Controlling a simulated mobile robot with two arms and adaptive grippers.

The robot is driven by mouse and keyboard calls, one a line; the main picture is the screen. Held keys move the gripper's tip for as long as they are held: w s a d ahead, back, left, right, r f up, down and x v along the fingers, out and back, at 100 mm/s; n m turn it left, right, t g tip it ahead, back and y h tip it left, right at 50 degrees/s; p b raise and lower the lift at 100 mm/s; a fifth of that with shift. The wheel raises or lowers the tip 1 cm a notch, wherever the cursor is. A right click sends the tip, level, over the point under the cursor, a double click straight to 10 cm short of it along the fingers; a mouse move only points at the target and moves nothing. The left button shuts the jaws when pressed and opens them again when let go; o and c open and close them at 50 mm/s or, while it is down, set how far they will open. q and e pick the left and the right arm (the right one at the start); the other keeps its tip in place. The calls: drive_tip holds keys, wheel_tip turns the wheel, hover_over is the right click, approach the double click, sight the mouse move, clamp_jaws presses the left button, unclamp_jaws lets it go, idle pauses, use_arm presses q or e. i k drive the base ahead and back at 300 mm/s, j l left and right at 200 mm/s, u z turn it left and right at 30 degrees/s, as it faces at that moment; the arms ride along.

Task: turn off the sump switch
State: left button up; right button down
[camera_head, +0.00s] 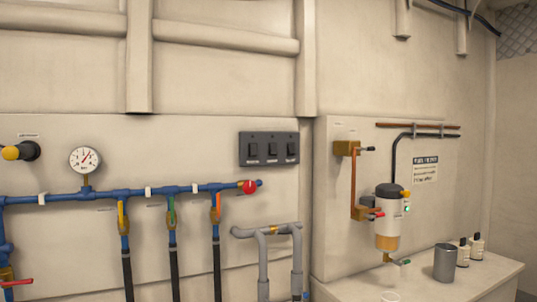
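A dark switch panel (269,136) with three black rocker switches is mounted on the cream wall, a little above the middle of the head view. The left switch (253,149), the middle switch (271,149) and the right switch (290,148) each have a small label below. The labels are too small to read, so I cannot tell which is the sump switch. I cannot tell the switches' positions either. Neither of my grippers is in view.
Blue pipework (105,195) with a gauge (85,160) and a red-ended fitting (247,187) runs below and left of the panel. Grey pipes (264,260) stand underneath. A filter unit (388,215) and a counter (450,284) with a metal cup (445,263) are at right.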

sight(273, 147)
drive_tip(key=i+j, duration=0.3)
drive_tip(key=i, duration=0.2)
drive_tip(key=i+j+u, duration=0.1)
drive_tip(key=i+j, duration=0.15)
drive_tip(key=i, duration=0.3)
